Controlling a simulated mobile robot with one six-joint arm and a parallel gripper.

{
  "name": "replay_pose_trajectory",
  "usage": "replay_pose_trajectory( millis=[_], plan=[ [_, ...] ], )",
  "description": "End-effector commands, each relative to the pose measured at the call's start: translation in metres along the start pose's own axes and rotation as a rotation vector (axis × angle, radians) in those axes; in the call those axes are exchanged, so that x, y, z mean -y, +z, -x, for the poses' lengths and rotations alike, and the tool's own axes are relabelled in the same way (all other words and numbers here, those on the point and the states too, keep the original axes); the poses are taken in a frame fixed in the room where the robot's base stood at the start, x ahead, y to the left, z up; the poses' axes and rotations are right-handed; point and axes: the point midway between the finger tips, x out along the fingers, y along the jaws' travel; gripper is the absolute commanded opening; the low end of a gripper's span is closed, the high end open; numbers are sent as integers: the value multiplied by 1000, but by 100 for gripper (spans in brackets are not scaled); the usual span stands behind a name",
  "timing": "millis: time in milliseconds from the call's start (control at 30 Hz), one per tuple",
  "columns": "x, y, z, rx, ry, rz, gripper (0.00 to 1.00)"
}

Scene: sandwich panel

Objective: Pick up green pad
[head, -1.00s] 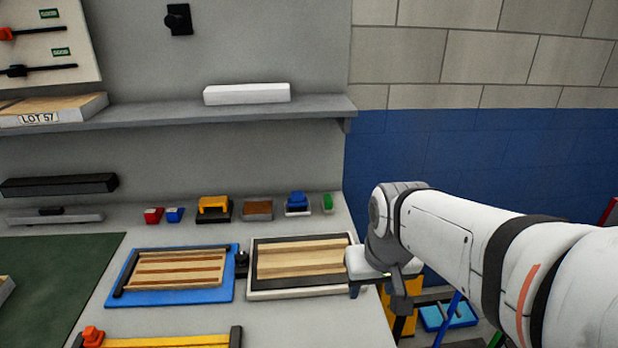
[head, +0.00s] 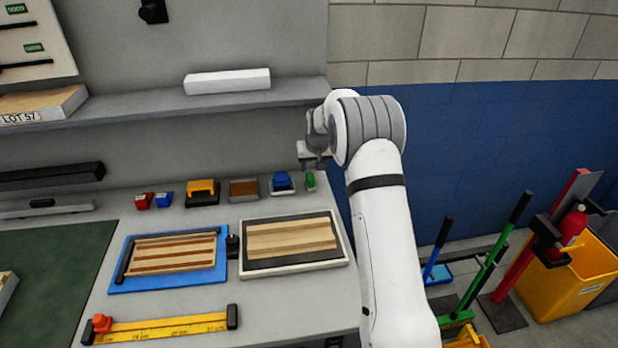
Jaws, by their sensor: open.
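The small green pad (head: 310,181) lies at the back right of the grey workbench, to the right of a blue-topped block (head: 282,182). My gripper (head: 314,164) is just above the green pad in the head view, at the end of my white arm that reaches up from the lower right. It points down and its jaws are open. I see nothing in them. The fingers are small and partly dark in this view, and the exact height above the pad is hard to tell.
A brown block (head: 244,189), a yellow-handled block (head: 202,190) and small red (head: 144,201) and blue (head: 164,199) pieces line the back. Two framed striped panels sit in front, in a blue tray (head: 170,282) and a white tray (head: 345,253). A shelf (head: 150,112) overhangs behind.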

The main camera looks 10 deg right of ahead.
Motion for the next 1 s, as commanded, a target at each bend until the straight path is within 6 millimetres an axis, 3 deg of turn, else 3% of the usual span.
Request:
replay_pose_trajectory(
  millis=[733,1000],
  plan=[
    [3,-8,-81,-4,1,-1,49],
    [3,-8,-92,-6,2,-2,49]
  ],
)
